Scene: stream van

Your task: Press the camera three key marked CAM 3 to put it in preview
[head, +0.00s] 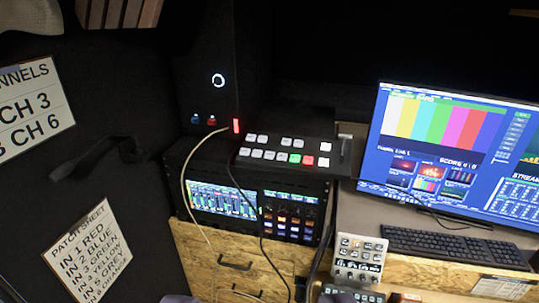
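A dark switcher panel (275,148) with two rows of keys sits on top of the black rack at the centre of the head view. Most keys look white or grey. In the front row, one key is lit green (295,158) and the one to its right is lit red (308,160). The key markings are too small to read, so I cannot tell which key is CAM 3. My gripper is not recognisable in the view. A small grey shape at the bottom edge is too cut off to name.
A black tower (215,70) stands behind the rack. Cables hang across the rack's lit screens (222,198). A patch sheet (93,253) hangs at left. Space above the switcher looks clear.

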